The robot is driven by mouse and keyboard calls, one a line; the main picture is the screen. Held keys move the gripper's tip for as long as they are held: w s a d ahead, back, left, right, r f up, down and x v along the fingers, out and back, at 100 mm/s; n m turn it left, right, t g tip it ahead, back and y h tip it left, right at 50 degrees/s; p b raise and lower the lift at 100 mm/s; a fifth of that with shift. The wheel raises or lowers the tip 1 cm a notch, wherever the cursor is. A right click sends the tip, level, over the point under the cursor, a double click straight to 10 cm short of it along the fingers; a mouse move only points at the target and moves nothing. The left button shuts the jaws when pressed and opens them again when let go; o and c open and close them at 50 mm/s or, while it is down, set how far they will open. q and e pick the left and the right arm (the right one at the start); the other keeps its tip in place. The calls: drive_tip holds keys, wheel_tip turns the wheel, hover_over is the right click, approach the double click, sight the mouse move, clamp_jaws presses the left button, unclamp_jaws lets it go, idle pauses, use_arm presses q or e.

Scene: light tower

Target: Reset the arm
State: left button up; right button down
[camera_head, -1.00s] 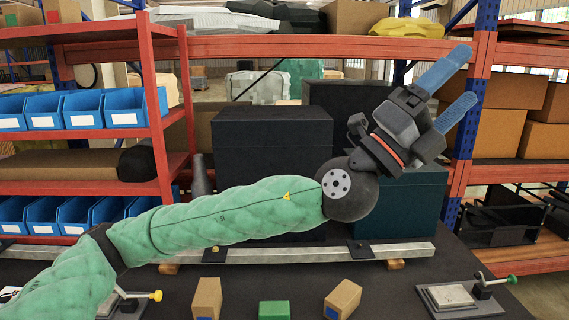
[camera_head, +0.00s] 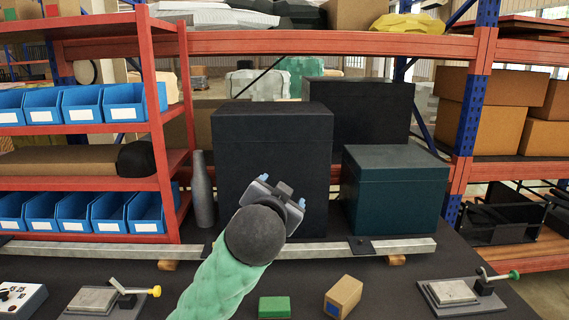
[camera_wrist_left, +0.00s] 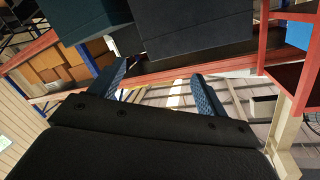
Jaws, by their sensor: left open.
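My left arm, in a green padded sleeve (camera_head: 222,282), rises from the bottom middle of the head view. Its gripper (camera_head: 282,190) points away from the camera, in front of the large black box (camera_head: 272,150). The wrist joint hides part of the gripper. In the left wrist view the two blue fingers (camera_wrist_left: 160,88) stand well apart, with nothing between them. My right gripper is in neither view.
On the dark table are a green block (camera_head: 274,307), a wooden block (camera_head: 343,298) and clamp fixtures at left (camera_head: 108,300) and right (camera_head: 462,292). A metal rail (camera_head: 100,251) runs behind them. A grey bottle (camera_head: 202,190) and a teal box (camera_head: 396,195) stand behind.

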use_arm(q)
drive_tip(key=s+a+f+n+g+b, duration=0.1)
drive_tip(key=s+a+f+n+g, duration=0.2)
drive_tip(key=f, duration=0.9)
drive_tip(key=s+a+f+g, duration=0.2)
drive_tip(key=s+a+f, duration=0.25)
drive_tip(key=f, duration=0.75)
drive_tip(key=s+a+f+n+g+b, duration=0.1)
drive_tip(key=s+a+f+n+g, duration=0.2)
drive_tip(key=f, duration=0.9)
drive_tip(key=s+a+f+g, duration=0.1)
drive_tip(key=s+f+g, duration=0.2)
drive_tip(key=s+f, duration=0.7)
drive_tip(key=s+a+f+g+y+b, duration=0.1)
drive_tip(key=s+f+g, duration=0.2)
drive_tip(key=s+f, duration=0.8)
drive_tip(key=s, duration=0.5)
drive_tip(key=shift+a+f, duration=0.2)
drive_tip(key=shift+a, duration=0.1)
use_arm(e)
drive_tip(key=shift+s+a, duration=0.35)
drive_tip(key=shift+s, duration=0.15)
